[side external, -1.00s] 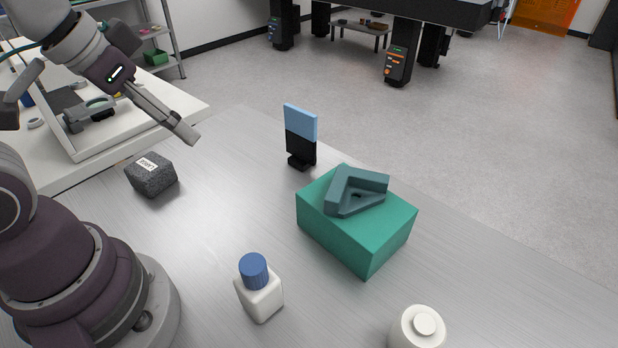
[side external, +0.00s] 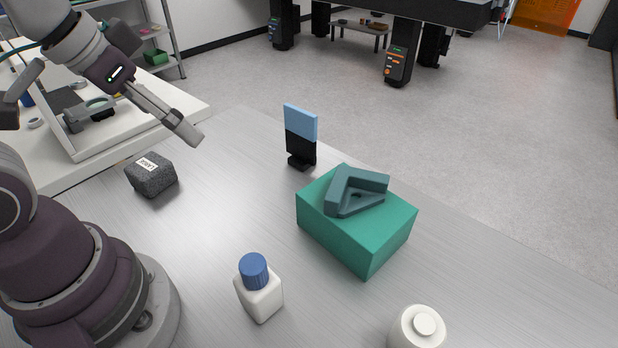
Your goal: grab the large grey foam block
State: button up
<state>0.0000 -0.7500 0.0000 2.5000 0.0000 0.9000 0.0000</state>
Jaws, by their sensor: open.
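The grey foam block (side external: 153,177) is dark, speckled and bears a white label on top. It sits on the metal table at the left of the side external view. My gripper (side external: 192,136) is open and empty, above and to the right of the block in the picture. It does not touch the block. Its fingers overlap in this view, so the gap between them is hard to see.
A teal box (side external: 355,238) with a dark teal angled piece (side external: 357,190) on top stands right of centre. A blue and black upright plate (side external: 301,137), a blue-capped bottle (side external: 259,290) and a white jar (side external: 417,328) stand nearby. The table (side external: 215,205) between block and box is clear.

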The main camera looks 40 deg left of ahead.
jog(key=w+a+f+n+g+y, duration=0.1)
jog(key=w+a+f+n+g, duration=0.2)
jog(key=a+n, duration=0.5)
jog(key=n+g+h, duration=0.1)
jog(key=n+g, duration=0.2)
jog(key=n, duration=0.9)
send_over(147, 164)
notch_tip(147, 164, down, 8)
jog(key=shift+w+d+r, duration=0.1)
jog(key=shift+r, duration=0.15)
notch_tip(147, 164, down, 10)
jog(key=shift+r, duration=0.1)
jog(key=shift+f, duration=0.3)
jog(key=c, duration=0.8)
